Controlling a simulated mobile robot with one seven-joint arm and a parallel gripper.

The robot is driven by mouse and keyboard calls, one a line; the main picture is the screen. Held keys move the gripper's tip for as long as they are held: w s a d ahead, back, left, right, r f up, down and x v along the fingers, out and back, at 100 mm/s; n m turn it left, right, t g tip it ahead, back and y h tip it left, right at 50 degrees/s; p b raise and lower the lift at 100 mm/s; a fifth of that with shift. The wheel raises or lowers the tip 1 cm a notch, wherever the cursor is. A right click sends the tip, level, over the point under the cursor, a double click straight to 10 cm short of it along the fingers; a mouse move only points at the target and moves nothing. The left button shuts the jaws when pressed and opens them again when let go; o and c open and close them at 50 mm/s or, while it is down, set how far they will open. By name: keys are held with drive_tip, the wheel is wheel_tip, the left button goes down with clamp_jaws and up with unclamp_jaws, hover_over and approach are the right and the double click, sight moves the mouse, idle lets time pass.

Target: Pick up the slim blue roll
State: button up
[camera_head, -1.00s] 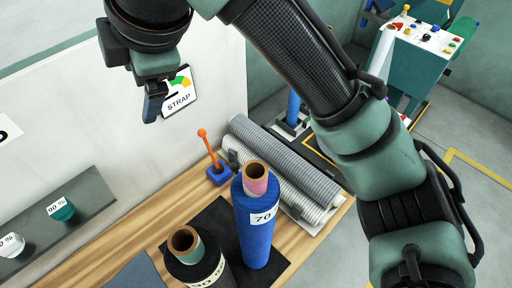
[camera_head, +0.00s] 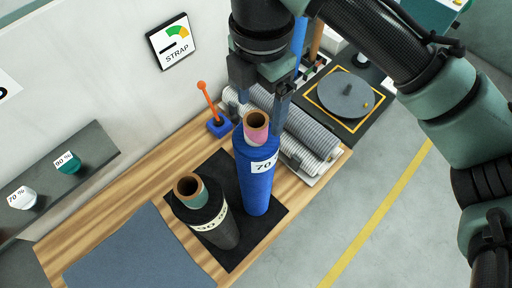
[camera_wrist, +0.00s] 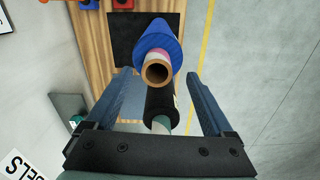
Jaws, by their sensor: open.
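The slim blue roll (camera_head: 257,185) stands upright on a black mat (camera_head: 232,258), with a pinkish core tube on top and a white "70" label. My gripper (camera_head: 262,112) is open and points down just above the roll's core end. In the wrist view the blue roll (camera_wrist: 156,38) shows between the open fingers (camera_wrist: 158,78), its core opening facing the camera. The fingers are apart from it. A shorter black roll (camera_head: 213,222) with a green core and a partly readable label stands left of it; it also shows in the wrist view (camera_wrist: 161,103).
Grey rolls (camera_head: 305,135) lie behind the blue roll. A blue base with an orange lever (camera_head: 220,126) stands at the wall side. A grey-blue sheet (camera_head: 135,255) covers the near bench. A shelf (camera_head: 90,150) holds labelled cups. Open floor lies to the right.

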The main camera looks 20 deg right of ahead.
sight(256, 124)
drive_tip(key=shift+a+f+p, duration=0.15)
drive_tip(key=shift+f+p, duration=0.45)
drive_tip(key=shift+p, duration=0.05)
drive_tip(key=shift+w+a+f+p, duration=0.15)
drive_tip(key=shift+f+p, duration=0.6)
drive_tip(key=shift+f, duration=1.3)
drive_tip(key=shift+c, duration=0.4)
clamp_jaws()
drive_tip(key=shift+r, duration=0.1)
